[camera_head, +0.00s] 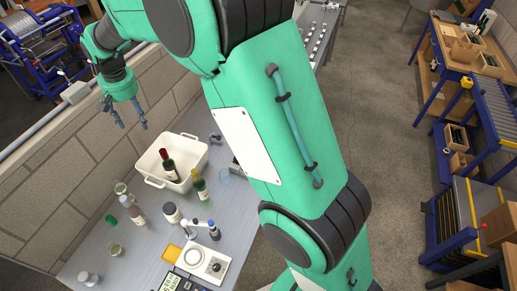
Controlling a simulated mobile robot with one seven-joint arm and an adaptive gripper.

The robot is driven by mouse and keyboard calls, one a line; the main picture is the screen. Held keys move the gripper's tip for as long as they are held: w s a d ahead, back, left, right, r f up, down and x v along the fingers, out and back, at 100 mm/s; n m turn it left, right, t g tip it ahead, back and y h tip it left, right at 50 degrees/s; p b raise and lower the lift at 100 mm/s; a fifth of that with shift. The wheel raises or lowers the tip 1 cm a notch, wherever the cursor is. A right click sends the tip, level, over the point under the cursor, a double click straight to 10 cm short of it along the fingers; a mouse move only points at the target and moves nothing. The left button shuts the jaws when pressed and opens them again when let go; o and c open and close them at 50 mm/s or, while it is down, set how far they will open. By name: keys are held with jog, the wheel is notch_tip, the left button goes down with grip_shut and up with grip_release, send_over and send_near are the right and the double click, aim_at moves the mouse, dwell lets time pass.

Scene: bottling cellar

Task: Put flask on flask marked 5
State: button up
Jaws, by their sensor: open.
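Several small vessels stand on the grey bench at the lower left; no number 5 can be read, so I cannot tell which are the task's flasks. They include a clear glass vessel with greenish contents (115,249), a pale-labelled bottle (132,212), a glass jar (120,188), a white-labelled jar (172,213) and a small clear vessel (88,278). My gripper (133,126) is open and empty, with its fingers pointing down. It is up by the wall, above and left of the white tub and apart from the vessels in the picture.
A white tub (151,181) holds a red-topped bottle (168,163). A yellow-topped bottle (199,185) stands beside it. A white device with a round plate (203,261) and a yellow pad (171,253) sit near the front. A brick wall (75,165) borders the bench.

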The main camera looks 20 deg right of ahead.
jog(key=s+d+r+t, duration=0.1)
jog(key=s+d+r, duration=0.7)
jog(key=s+d, duration=0.15)
jog(key=s+d+r+t, duration=0.1)
jog(key=s+d+r, duration=0.7)
jog(key=d, duration=0.3)
jog(key=s+d+f+t, duration=0.1)
jog(key=s+d, duration=0.5)
jog(key=s, duration=0.6)
jog(key=s+d+f+m+t, duration=0.1)
jog(key=s+d, duration=0.5)
jog(key=s, duration=0.6)
jog(key=shift+s+f+m+h, duration=0.3)
jog(key=shift+s+h, duration=0.1)
jog(key=shift+d+f, duration=0.1)
notch_tip(320, 180, down, 17)
jog(key=b, duration=1.7)
